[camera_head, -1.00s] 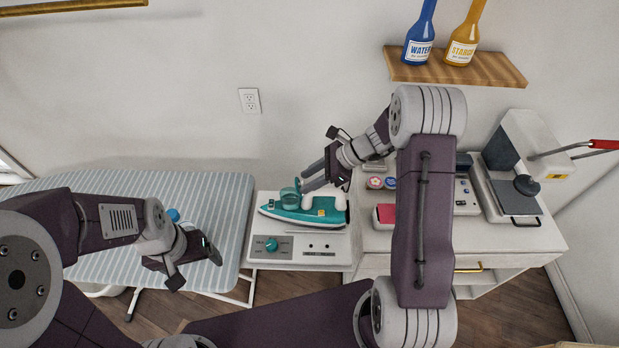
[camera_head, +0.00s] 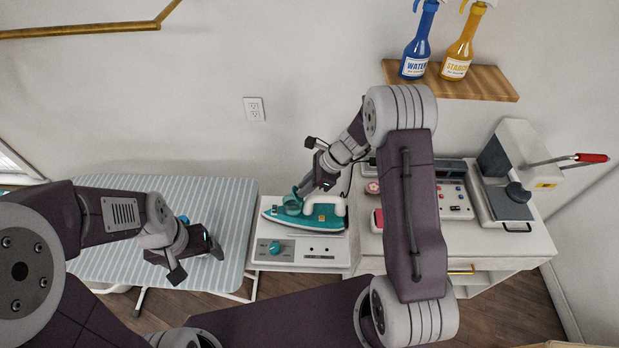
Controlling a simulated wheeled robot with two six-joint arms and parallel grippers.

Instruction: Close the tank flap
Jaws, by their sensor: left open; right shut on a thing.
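The teal and white iron (camera_head: 305,217) stands on the white station with a dial, in the middle of the view. Its translucent teal tank (camera_head: 292,203) is at its left front part. My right gripper (camera_head: 304,190) reaches down to the tank from the upper right. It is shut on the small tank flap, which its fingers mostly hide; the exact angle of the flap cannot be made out. My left gripper (camera_head: 216,247) is open and empty above the right side of the ironing board, apart from the iron.
The striped ironing board (camera_head: 228,205) lies to the left. The white cabinet (camera_head: 490,242) on the right carries a heat press (camera_head: 505,200). Blue (camera_head: 418,47) and yellow (camera_head: 459,52) spray bottles stand on a wall shelf (camera_head: 450,82). A wall outlet (camera_head: 254,109) is behind.

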